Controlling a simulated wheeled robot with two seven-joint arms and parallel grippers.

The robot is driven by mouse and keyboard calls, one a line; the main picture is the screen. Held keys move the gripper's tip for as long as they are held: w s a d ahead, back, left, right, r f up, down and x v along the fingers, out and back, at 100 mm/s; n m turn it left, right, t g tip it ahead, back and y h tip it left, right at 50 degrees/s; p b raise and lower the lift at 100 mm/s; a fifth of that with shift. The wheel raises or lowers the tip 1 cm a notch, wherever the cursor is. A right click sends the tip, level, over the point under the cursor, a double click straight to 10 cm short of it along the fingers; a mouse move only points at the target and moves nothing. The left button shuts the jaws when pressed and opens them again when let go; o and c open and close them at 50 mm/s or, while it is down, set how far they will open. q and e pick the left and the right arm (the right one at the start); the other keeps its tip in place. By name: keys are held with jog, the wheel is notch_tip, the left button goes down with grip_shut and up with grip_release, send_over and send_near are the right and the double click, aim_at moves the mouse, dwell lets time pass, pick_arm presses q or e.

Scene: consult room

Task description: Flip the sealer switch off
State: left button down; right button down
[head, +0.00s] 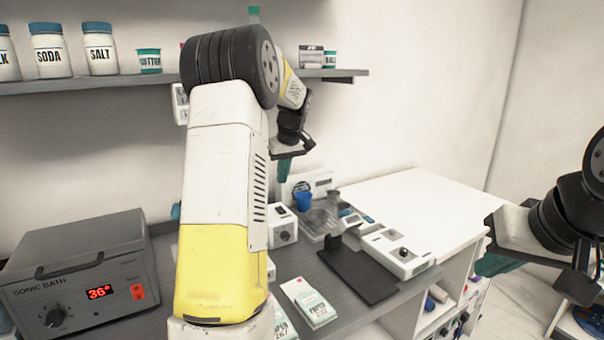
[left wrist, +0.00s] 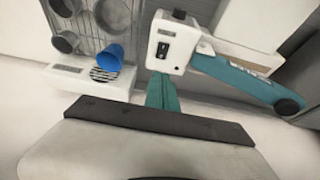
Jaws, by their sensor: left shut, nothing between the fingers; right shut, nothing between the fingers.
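The sealer shows in the left wrist view as a white box (left wrist: 171,40) with a teal arm (left wrist: 240,80) running right to a black end. A dark switch (left wrist: 162,50) with a small blue part sits on the box's face; its position is too small to tell. In the head view the sealer's white box (head: 284,230) is partly hidden behind my left arm. My left gripper (head: 285,172) is shut and empty above the back of the counter; its teal fingers (left wrist: 162,95) appear just below the box in the wrist view. My right gripper (head: 497,265) is shut and empty at the right.
A sonic bath (head: 85,275) is at left. A balance-like white device (head: 395,252) and paper packets (head: 310,302) are on the counter. A shelf with jars (head: 100,48) hangs above.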

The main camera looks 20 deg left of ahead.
aim_at(282, 210)
pick_arm(q)
jog(key=x, duration=0.9)
jog(key=shift+s+d+f, duration=0.2)
jog(key=shift+s+d, duration=0.05)
jog(key=shift+f, duration=0.3)
jog(key=shift+f, duration=0.1)
jog(key=shift+f, duration=0.2)
jog(key=shift+s+d+f, duration=0.1)
jog(key=shift+s+d, duration=0.45)
jog(key=shift+d, duration=0.1)
